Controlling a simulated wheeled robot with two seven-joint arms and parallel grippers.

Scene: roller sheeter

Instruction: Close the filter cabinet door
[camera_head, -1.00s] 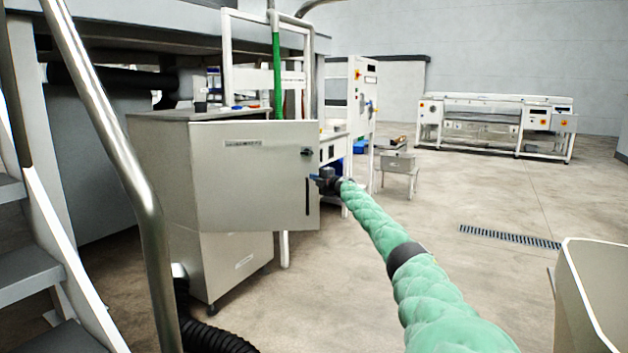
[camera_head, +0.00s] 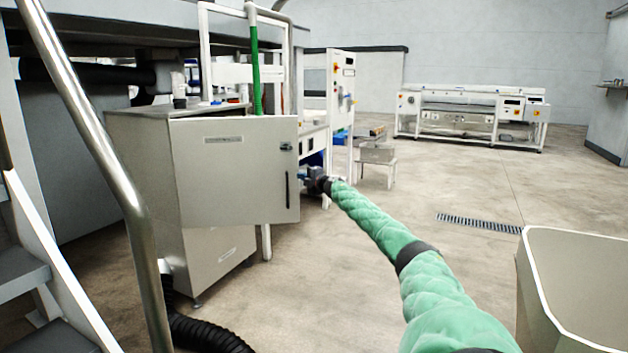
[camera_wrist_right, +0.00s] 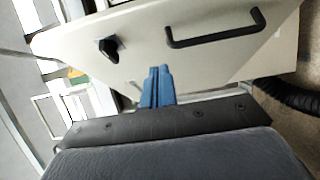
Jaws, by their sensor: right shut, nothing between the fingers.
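The filter cabinet (camera_head: 150,190) is a grey metal box standing at the left of the head view. Its door (camera_head: 235,180) stands open, swung out from the body, with a dark vertical handle (camera_head: 287,188) and a small black latch (camera_head: 286,147) near its free edge. My right gripper (camera_head: 318,182) is at the door's free edge, just right of the handle. In the right wrist view the shut blue fingers (camera_wrist_right: 158,86) point at the door panel (camera_wrist_right: 190,50), near the latch (camera_wrist_right: 108,48) and handle (camera_wrist_right: 215,38). I cannot tell whether they touch it. My left gripper is out of view.
A metal handrail (camera_head: 100,160) and stairs (camera_head: 30,270) stand at the near left. A black corrugated hose (camera_head: 205,335) lies by the cabinet's foot. A beige bin (camera_head: 580,290) stands at the right. The floor between is clear.

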